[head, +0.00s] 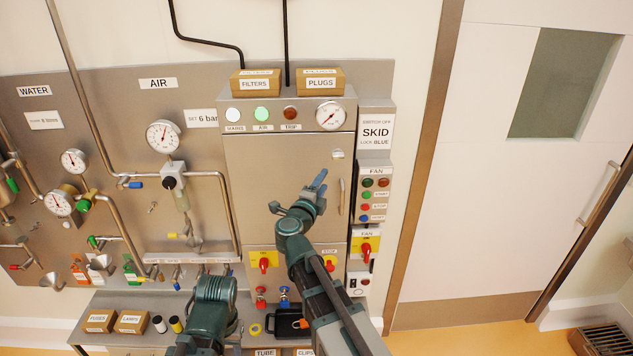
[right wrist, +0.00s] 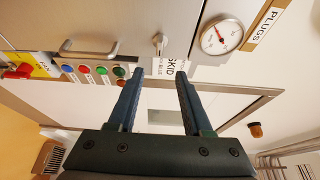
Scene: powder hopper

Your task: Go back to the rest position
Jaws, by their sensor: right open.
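My right gripper (head: 319,184) is raised in front of the grey cabinet door (head: 270,185), left of the door's handle (head: 341,197). In the right wrist view the right gripper (right wrist: 156,80) is open, with two separate dark fingers and nothing between them. The cabinet handle (right wrist: 92,48) and the FAN buttons (right wrist: 101,70) lie beyond the fingers there. I cannot tell whether the fingers touch the door. A green link of my left arm shows at the bottom of the head view; the left gripper itself is not visible.
A bench (head: 105,300) at lower left holds small boxes (head: 132,321). Red switches (head: 265,262) and the FAN panel (head: 375,195) stick out near the right arm. Gauges and pipes cover the left wall.

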